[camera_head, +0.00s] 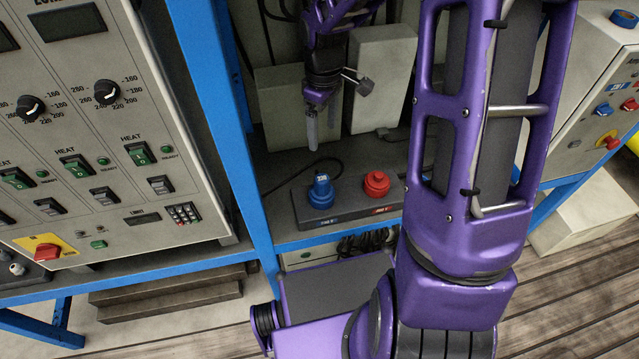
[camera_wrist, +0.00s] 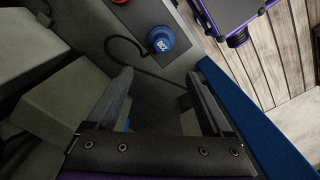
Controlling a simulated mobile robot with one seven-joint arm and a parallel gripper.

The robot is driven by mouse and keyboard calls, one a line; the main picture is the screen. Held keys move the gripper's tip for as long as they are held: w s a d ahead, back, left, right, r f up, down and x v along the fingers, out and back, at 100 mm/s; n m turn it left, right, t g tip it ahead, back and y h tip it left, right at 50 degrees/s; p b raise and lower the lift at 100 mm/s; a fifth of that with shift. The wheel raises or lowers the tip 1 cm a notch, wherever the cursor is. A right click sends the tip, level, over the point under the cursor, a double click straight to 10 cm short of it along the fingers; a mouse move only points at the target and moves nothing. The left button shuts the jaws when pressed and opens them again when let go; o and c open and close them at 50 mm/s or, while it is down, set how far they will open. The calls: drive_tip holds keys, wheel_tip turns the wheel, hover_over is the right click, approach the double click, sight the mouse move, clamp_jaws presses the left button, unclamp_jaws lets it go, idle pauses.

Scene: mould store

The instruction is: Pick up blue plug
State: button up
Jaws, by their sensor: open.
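The blue plug (camera_head: 321,191) stands upright at the left end of a dark block (camera_head: 345,211) on a shelf. In the wrist view the blue plug (camera_wrist: 161,39) is beyond the fingertips, between their lines, with a dark cable beside it. A red plug (camera_head: 376,183) stands to its right on the same block; only its edge shows in the wrist view (camera_wrist: 119,1). My gripper (camera_head: 321,130) is above and behind the blue plug, apart from it. In the wrist view its two fingers (camera_wrist: 158,88) are spread with nothing between them.
A blue frame post (camera_head: 224,120) rises left of the shelf, beside a heater control panel (camera_head: 90,150). Grey boxes (camera_head: 383,80) stand behind my gripper. Another panel (camera_head: 600,100) with blue and red parts is at the right. Cables hang below the shelf.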

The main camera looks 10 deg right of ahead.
drive_tip(key=b, duration=0.2)
hover_over(321, 178)
drive_tip(key=f, duration=1.1)
drive_tip(key=shift+w+d, duration=0.1)
drive_tip(key=shift+d, duration=0.15)
drive_tip(key=f+b, duration=0.1)
drive_tip(key=f, duration=0.4)
drive_tip(key=shift+a, duration=0.2)
drive_tip(key=shift+c, duration=0.3)
drive_tip(key=shift+r, duration=0.1)
clamp_jaws()
